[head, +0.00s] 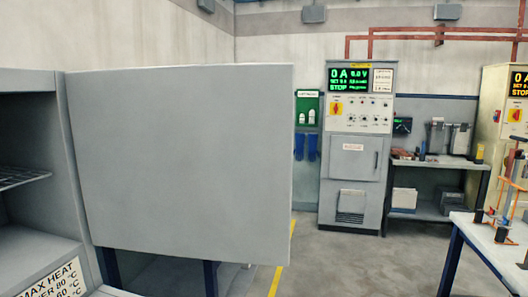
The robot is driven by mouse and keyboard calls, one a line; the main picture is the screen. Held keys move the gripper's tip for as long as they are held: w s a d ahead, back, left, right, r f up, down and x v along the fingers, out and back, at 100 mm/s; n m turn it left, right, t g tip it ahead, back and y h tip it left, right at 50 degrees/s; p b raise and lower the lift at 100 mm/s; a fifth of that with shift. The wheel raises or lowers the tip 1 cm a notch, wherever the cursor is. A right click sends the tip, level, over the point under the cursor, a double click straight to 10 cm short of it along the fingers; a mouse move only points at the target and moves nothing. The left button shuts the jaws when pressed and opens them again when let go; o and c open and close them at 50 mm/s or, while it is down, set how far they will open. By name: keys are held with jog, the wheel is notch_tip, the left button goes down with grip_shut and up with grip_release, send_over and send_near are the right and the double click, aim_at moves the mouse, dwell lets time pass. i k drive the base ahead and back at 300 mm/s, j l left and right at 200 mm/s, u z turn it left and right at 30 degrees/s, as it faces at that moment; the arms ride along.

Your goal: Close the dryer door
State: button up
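The dryer (28,241) stands at the left edge of the head view, with a shelf rack inside its open chamber and a "MAX HEAT" label on its lower front. Its door (180,160) is a large flat grey panel. The door stands open, hinged at the dryer's right side and swung out to the right. It fills much of the left half of the view. The door's handle does not show. My gripper is not in view.
A grey power cabinet (354,200) with a green-lit display stands at the back. A shelf bench (430,163) is beside it. A white-topped table (488,243) with a small stand is at the right. Grey floor (365,268) is clear in the middle.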

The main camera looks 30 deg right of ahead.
aim_at(196, 161)
jog(key=i+l, duration=0.25)
jog(key=l, duration=0.2)
jog(key=i+l+z, duration=0.1)
jog(key=l, duration=0.3)
jog(key=i+l+z, duration=0.1)
jog(key=i+l, duration=0.25)
jog(key=i+l+u, duration=0.2)
jog(key=u, duration=0.25)
jog(key=i+l+u, duration=0.15)
jog(key=l+u, duration=0.3)
jog(key=i+l+u, duration=0.15)
jog(key=l+u, duration=0.15)
jog(key=u, duration=0.15)
jog(key=l+u, duration=0.8)
jog(key=u, duration=0.15)
jog(key=l+u, duration=0.45)
jog(key=k+j+u, duration=0.2)
jog(key=k, duration=0.3)
jog(key=j, duration=0.1)
